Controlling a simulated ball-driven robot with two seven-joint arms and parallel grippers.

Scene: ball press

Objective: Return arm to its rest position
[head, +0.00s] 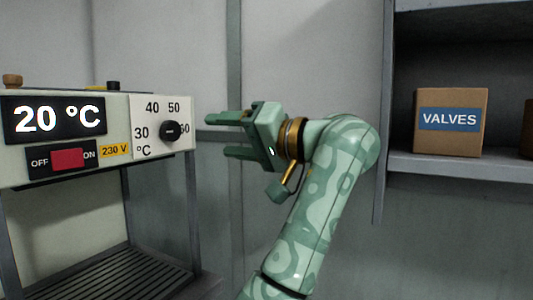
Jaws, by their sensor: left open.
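My left arm (328,205), green with a camouflage pattern, rises from the bottom middle and bends to the left at the top. Its gripper (222,135) is open and empty, with the two fingers pointing left. The fingertips are just right of a control box (118,112), near its dial knob (170,131). The fingers appear apart from the knob, though the depth gap is hard to judge. My right gripper is not in view.
The control box's display (52,117) reads 20 °C, above a red OFF/ON switch (68,159). The box stands on a metal frame (130,210) over a slatted shelf (110,272). At right, a shelf (420,163) holds a cardboard box (450,145) labelled VALVES.

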